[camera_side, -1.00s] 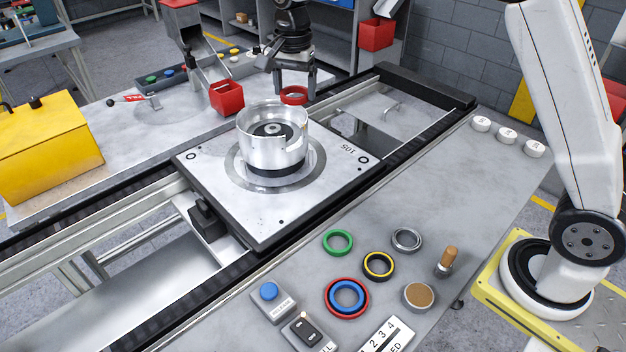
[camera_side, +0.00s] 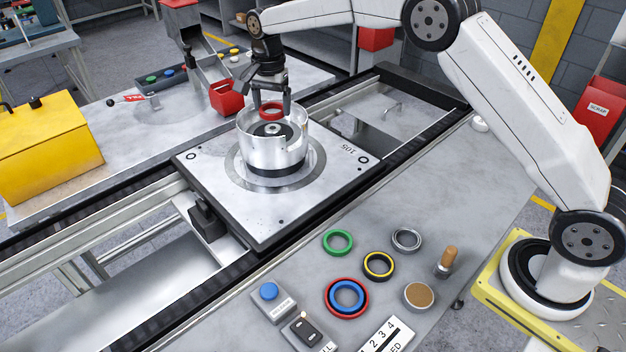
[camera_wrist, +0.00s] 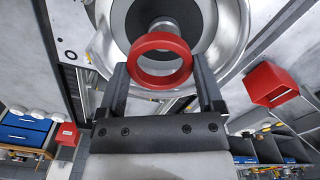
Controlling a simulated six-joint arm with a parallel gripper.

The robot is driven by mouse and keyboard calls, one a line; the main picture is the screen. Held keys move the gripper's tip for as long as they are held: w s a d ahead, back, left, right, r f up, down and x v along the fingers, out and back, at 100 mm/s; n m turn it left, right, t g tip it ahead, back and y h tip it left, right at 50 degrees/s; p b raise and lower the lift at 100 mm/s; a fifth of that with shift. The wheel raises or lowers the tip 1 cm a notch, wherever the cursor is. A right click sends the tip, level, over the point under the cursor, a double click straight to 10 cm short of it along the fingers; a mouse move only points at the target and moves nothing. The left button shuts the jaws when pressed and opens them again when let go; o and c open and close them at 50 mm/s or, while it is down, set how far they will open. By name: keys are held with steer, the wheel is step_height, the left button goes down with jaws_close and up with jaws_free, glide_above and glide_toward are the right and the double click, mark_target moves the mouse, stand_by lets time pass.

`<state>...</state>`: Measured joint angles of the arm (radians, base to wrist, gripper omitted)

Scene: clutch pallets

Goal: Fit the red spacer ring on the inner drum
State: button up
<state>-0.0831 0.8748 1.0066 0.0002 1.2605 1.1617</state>
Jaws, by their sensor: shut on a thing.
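The red spacer ring (camera_side: 271,111) is held between the fingertips of my gripper (camera_side: 271,104), which is shut on it. The ring also shows in the wrist view (camera_wrist: 160,38), held flat between the two fingers of my gripper (camera_wrist: 160,75). The silver outer drum (camera_side: 262,153) stands on the pallet (camera_side: 215,181). The inner drum (camera_side: 272,129), dark-topped with a light hub, sits inside it. In the side view the ring is above the drum opening. In the wrist view it overlaps the dark inner drum top (camera_wrist: 200,20); the exact gap cannot be told.
Green (camera_side: 338,242), black-yellow (camera_side: 378,265) and silver (camera_side: 407,239) rings lie on the front bench, with a blue ring (camera_side: 347,293) inside a larger red one (camera_side: 331,308). A red bin (camera_side: 226,97) stands behind the drum. A yellow box (camera_side: 45,145) is at the left.

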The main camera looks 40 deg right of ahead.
mark_target(273, 128)
steer(key=shift+w+f, duration=0.2)
steer(key=shift+f, duration=1.6)
steer(key=shift+f, duration=0.6)
steer(key=o, duration=0.9)
steer(key=shift+o, duration=0.2)
steer(key=shift+r, duration=0.15)
step_height(273, 128, up, 13)
